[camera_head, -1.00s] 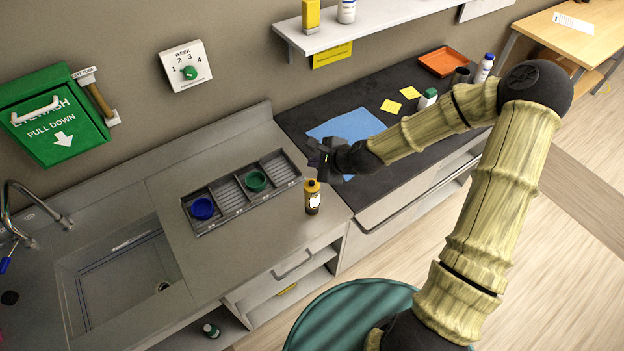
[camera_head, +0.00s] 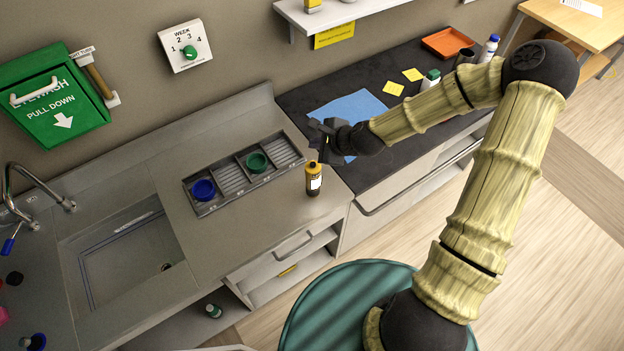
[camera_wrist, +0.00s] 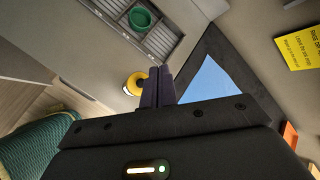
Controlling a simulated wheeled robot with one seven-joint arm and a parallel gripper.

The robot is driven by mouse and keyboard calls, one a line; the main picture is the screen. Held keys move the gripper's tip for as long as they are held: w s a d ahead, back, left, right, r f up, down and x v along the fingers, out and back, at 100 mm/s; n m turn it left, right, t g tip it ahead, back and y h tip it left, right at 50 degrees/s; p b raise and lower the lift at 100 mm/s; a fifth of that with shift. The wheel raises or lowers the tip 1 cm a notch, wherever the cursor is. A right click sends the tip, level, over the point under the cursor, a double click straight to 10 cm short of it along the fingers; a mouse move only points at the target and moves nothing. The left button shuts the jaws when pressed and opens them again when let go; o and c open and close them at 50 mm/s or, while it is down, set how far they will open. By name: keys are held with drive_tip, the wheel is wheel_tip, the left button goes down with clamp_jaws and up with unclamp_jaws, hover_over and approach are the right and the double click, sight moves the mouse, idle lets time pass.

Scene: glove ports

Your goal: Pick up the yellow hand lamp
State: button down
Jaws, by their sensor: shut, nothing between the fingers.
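A small upright yellow-topped item with a dark body and a white label, which looks like the hand lamp (camera_head: 313,179), stands on the grey counter near its front right corner. In the wrist view its round yellow top (camera_wrist: 135,84) shows just left of the fingers. My gripper (camera_head: 322,140) is just behind and above it in the head view, over the seam between the grey counter and the dark worktop. The wrist view shows the fingers (camera_wrist: 159,88) together, with nothing between them. I cannot tell whether they touch the yellow item.
A grey tray (camera_head: 213,208) with a blue and a green round piece lies left of the item. The sink (camera_head: 120,255) is further left. A blue sheet (camera_head: 350,108) lies on the dark worktop. A shelf (camera_head: 330,14) overhangs the back.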

drive_tip(key=s+d+f+n+g+h+b, duration=0.35)
drive_tip(key=s+d+n+b, duration=0.2)
drive_tip(key=s+n, duration=0.3)
drive_tip(key=s+d+r+n+h+b, duration=0.3)
drive_tip(key=s+d+r+n+b, duration=0.2)
drive_tip(key=s+d+n, duration=0.4)
drive_tip(key=shift+s, duration=0.25)
drive_tip(key=c, duration=2.1)
unclamp_jaws()
